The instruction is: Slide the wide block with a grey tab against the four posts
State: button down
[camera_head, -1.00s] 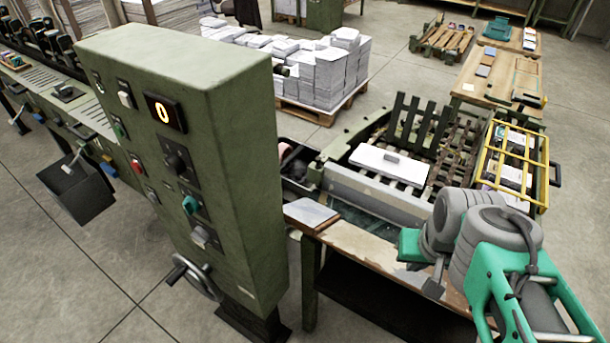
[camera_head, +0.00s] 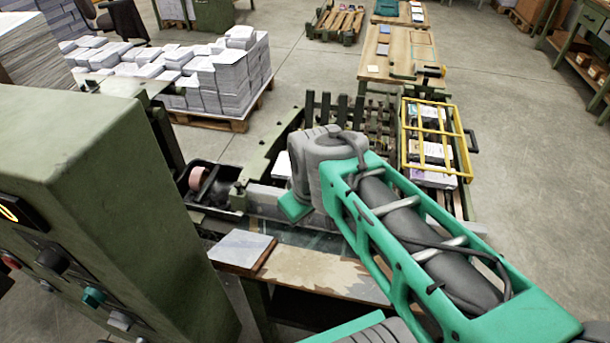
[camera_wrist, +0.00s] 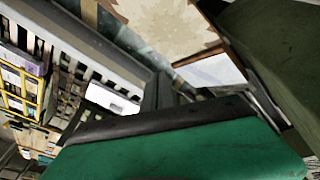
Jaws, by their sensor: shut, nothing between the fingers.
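The wide white block with a grey tab (camera_wrist: 112,99) lies on the slatted bed in the wrist view. In the head view only a strip of the white block (camera_head: 282,166) shows left of my arm, which hides the rest and its tab. The four dark green posts (camera_head: 334,109) stand upright behind the block, with a visible gap between. My gripper (camera_wrist: 157,90) is shut and empty; in the wrist view its dark fingers appear beside the block. I cannot tell if they touch it. In the head view my arm hides the fingertips.
A yellow wire rack (camera_head: 437,137) with packets stands right of the posts. A grey rail (camera_head: 265,198) runs along the near side of the bed. A grey-topped pad (camera_head: 243,249) lies on the wooden table (camera_head: 320,273). The green control cabinet (camera_head: 100,190) stands close at left.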

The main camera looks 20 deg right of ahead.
jog(key=w+d+f+n+h+b, duration=0.15)
jog(key=w+d+f+n, duration=0.25)
jog(key=w+n, duration=0.75)
jog(key=w+d+f+n+b, duration=0.35)
jog(key=w+n, duration=0.45)
jog(key=n, duration=0.6)
jog(key=shift+m+g, duration=0.25)
jog(key=shift+g, duration=0.15)
jog(key=x, duration=1)
jog(key=shift+s+a+f, duration=0.15)
jog(key=shift+a+f, duration=0.1)
jog(key=w, duration=0.1)
jog(key=w+d+p, duration=0.1)
jog(key=shift+w+d+r, duration=0.1)
jog(key=shift+w+d, duration=0.15)
jog(key=shift+d, duration=0.05)
jog(key=shift+w+d, duration=0.3)
jog(key=shift+w, duration=0.15)
